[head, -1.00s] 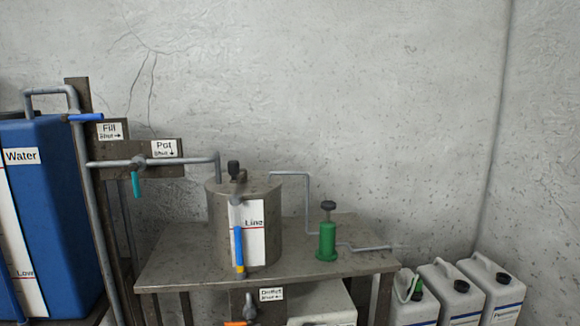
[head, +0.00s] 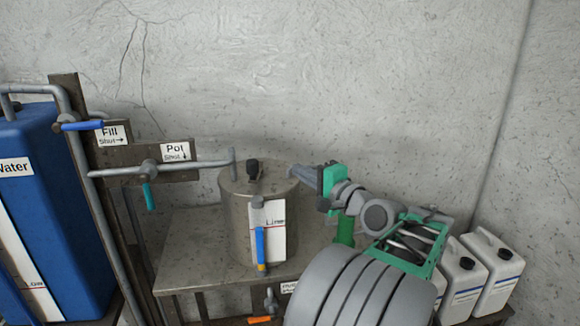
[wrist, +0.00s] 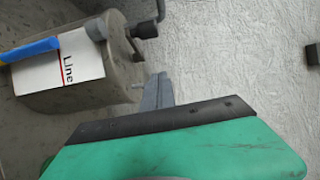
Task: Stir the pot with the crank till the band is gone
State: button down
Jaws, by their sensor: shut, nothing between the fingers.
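The steel pot (head: 237,215) stands upright on a metal table. Its crank, with a black knob (head: 254,170), is on the lid and also shows at the top of the wrist view (wrist: 145,30). A white gauge marked Line (head: 276,225) is on the pot's front, with a tall blue column (head: 260,243) and a short yellow band (head: 262,267) at its foot. In the wrist view the yellow (wrist: 4,63) is cut by the left edge. My gripper (head: 297,172) is shut and empty, just right of the pot's rim, apart from the crank knob.
The blue water tank (head: 60,215) and the pipes with Fill (head: 82,126) and Pot (head: 149,170) valves are at left. White jugs (head: 497,280) stand at right. The table's left part (head: 185,250) is clear.

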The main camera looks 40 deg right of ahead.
aim_at(256, 166)
jog(key=w, duration=0.2)
jog(key=w+p, duration=0.1)
jog(key=w, duration=0.2)
jog(key=w+d+p, duration=0.1)
jog(key=w, duration=0.1)
jog(key=shift+w, duration=0.4)
jog(key=a, duration=0.1)
jog(key=w+a+p, duration=0.1)
jog(key=a, duration=0.1)
jog(key=shift+a, duration=0.3)
jog(key=shift+w+f, duration=0.15)
jog(key=shift+f, duration=0.05)
jog(key=shift+a, duration=0.15)
jog(key=w+a, duration=0.2)
jog(key=shift+a+b, duration=0.4)
jog(key=shift+s, duration=0.1)
jog(key=shift+d, duration=0.15)
